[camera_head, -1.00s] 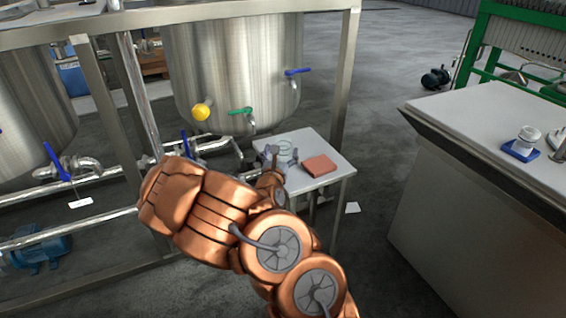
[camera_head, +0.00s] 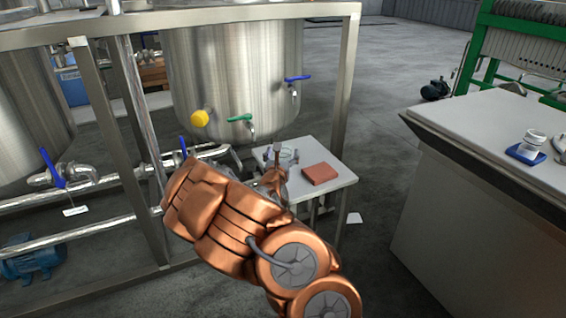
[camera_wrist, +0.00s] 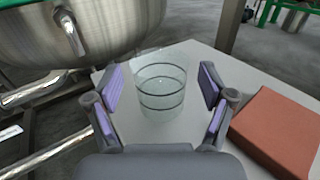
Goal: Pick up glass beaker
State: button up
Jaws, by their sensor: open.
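The glass beaker (camera_wrist: 162,88) is clear with dark bands and stands upright on a small white table (camera_wrist: 205,56). In the wrist view it sits between the spread fingers of my gripper (camera_wrist: 162,104), with a gap to each finger pad. My gripper is open and holds nothing. In the head view the beaker (camera_head: 288,156) shows small beside my gripper (camera_head: 278,160), partly hidden by it.
A red-brown block (camera_wrist: 275,130) lies on the table close to the right finger. A steel tank (camera_head: 235,75) with valves stands just behind. A metal frame post (camera_head: 343,80) rises at the table's back. A grey bench (camera_head: 480,130) is at the right.

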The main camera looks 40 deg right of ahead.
jog(key=shift+x, duration=0.95)
jog(key=c, duration=1.3)
